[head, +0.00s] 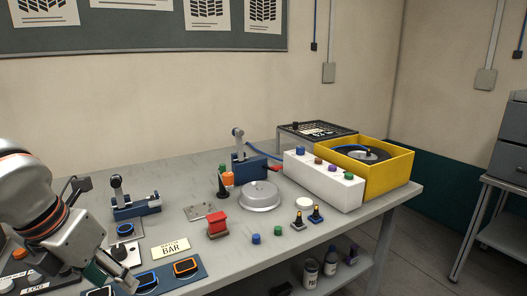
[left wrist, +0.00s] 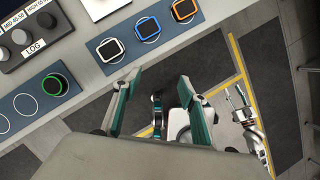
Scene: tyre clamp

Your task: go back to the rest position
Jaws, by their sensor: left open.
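My left gripper (head: 104,270) is at the lower left of the head view, by the front left part of the workbench (head: 190,180). In the left wrist view the left gripper (left wrist: 160,100) has its two teal-padded fingers apart, with nothing between them. The fingers point over the bench's front edge, with the floor below. What looks like my right gripper (left wrist: 240,105) shows small at the right of the left wrist view, away from the bench; its jaw state is unclear. It is not in the head view.
A blue panel with orange-rimmed and blue-rimmed devices (left wrist: 148,29) lies near the bench edge. Blue lever clamps (head: 137,207), a round metal disc (head: 260,196), a red block (head: 217,222), a white box (head: 322,181) and a yellow crate (head: 393,178) stand on the bench.

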